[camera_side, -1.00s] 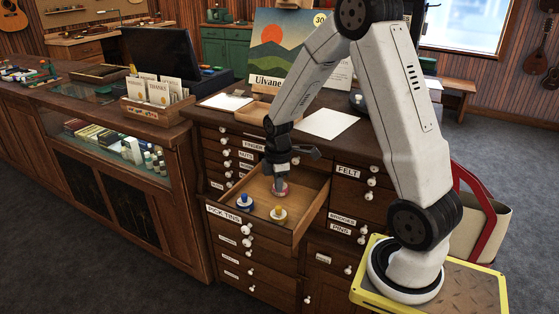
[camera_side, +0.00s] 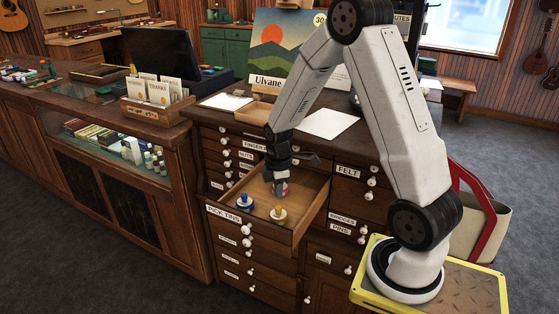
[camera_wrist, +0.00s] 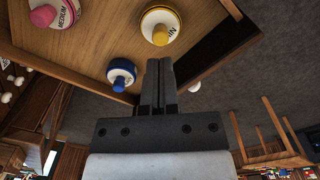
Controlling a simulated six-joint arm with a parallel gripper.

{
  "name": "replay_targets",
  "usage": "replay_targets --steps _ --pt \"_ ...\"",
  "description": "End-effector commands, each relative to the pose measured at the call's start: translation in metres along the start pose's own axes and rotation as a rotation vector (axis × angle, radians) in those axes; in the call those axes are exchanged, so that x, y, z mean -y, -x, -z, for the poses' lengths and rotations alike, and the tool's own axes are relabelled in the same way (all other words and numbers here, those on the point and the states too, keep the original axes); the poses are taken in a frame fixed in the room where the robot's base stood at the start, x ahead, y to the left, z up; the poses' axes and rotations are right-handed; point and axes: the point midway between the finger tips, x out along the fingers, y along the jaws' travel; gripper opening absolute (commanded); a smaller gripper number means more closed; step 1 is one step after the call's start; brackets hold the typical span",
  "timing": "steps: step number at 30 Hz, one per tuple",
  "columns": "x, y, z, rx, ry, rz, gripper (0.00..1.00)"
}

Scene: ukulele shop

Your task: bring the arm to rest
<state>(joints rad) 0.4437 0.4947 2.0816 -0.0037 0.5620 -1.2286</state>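An open drawer (camera_side: 252,216) labelled PICK TINS holds three round tins with knobs. The blue-knobbed tin (camera_side: 244,200) and the yellow-knobbed tin (camera_side: 278,212) stand upright near its front. The pink-knobbed tin (camera_side: 285,189) is farther back, partly hidden by my gripper (camera_side: 279,190). In the wrist view, the pink tin (camera_wrist: 66,12), blue tin (camera_wrist: 121,73) and yellow tin (camera_wrist: 159,26) show in the drawer, apart from my fingers (camera_wrist: 159,65). The fingers are together with nothing seen between them.
The drawer's walls surround the tins. A glass-fronted counter (camera_side: 110,150) stands left. A red-handled bag (camera_side: 485,225) is beside my base.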

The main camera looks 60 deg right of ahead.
Motion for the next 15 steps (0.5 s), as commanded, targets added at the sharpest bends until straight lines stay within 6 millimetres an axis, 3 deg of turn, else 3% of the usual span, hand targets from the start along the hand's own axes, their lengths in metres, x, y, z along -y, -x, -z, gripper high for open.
replay_targets --steps 15 --pt "0.0000 -0.0111 0.0000 0.000 0.000 0.001 0.00"
